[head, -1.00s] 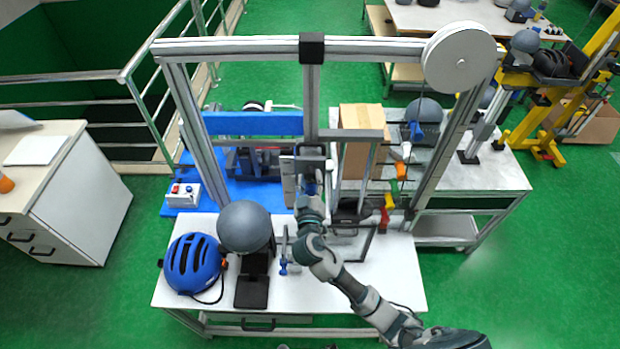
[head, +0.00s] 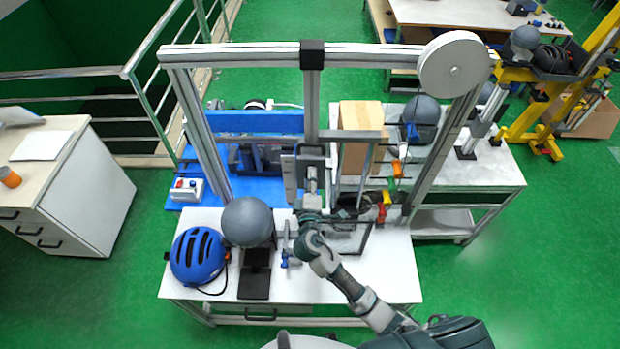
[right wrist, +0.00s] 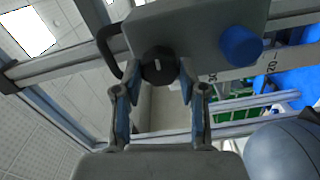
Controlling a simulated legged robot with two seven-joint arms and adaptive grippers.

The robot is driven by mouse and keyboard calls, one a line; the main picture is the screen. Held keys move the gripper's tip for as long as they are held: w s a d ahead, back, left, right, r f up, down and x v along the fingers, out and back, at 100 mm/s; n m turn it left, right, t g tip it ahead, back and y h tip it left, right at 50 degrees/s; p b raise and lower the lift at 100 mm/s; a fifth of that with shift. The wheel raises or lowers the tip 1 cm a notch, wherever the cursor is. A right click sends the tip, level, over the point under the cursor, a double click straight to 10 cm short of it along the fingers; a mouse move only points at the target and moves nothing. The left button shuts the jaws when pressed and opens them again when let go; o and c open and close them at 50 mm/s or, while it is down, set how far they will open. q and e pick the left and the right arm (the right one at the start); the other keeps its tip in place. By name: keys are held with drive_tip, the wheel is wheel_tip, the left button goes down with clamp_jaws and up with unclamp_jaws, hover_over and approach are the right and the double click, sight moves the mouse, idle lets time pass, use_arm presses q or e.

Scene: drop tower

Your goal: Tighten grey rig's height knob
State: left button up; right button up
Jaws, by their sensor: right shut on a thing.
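The grey rig (head: 455,120) is a tall metal frame with a pulley wheel at its top right. In the right wrist view, a grey block (right wrist: 205,25) on the rig carries a round black knob (right wrist: 158,64) with a white mark and a blue knob (right wrist: 240,45) to its right. My right gripper (right wrist: 159,80) is shut on the black knob, one finger on each side of it. In the head view my right gripper (head: 311,183) is at the rig's middle post, and the knob is hidden there. My left gripper is not in view.
A grey headform (head: 248,221) and a blue helmet (head: 198,256) are at the left of the white table (head: 330,285). A blue machine (head: 250,122) and a cardboard box (head: 360,125) stand behind the rig. A headform also shows close at lower right in the wrist view.

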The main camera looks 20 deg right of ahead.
drive_tip(key=shift+w+r+n, duration=0.15)
drive_tip(key=shift+r+n, duration=0.15)
drive_tip(key=shift+n, duration=0.7)
drive_tip(key=shift+d, duration=0.1)
drive_tip(key=o, duration=1.2)
drive_tip(key=shift+w+d+f, duration=0.1)
drive_tip(key=shift+f, duration=0.1)
drive_tip(key=v, duration=1.2)
